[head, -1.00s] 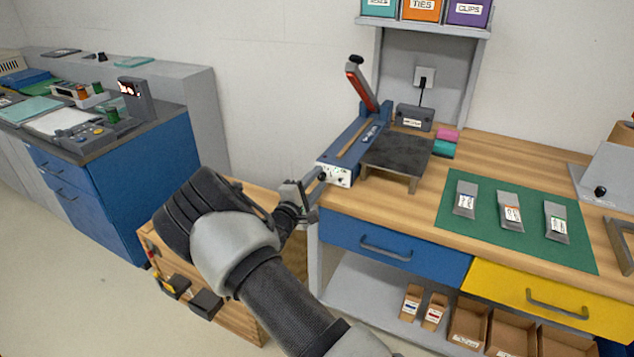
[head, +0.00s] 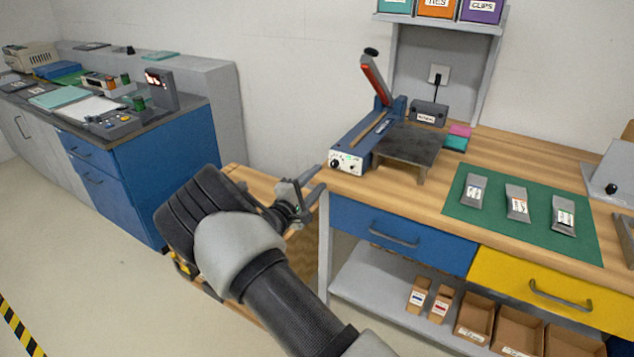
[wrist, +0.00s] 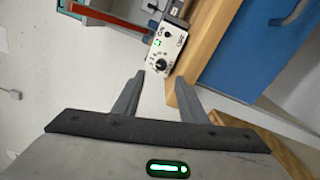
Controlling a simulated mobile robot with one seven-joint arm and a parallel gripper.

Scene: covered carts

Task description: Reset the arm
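My gripper (head: 308,190) is in front of the left end of the wooden workbench, beside the blue sealer (head: 352,135) with its raised red-handled lever. In the wrist view my gripper (wrist: 160,85) shows two grey fingers spread apart with nothing between them. The fingers look apart from the panel and from the bench edge.
The workbench (head: 490,150) carries a dark stand (head: 408,143) and a green mat (head: 500,232) with three pouches. Below are a blue drawer (head: 400,240), a yellow drawer (head: 545,290) and a shelf of cardboard bins. A blue cabinet (head: 160,165) stands left. Floor (head: 95,270) is clear at left.

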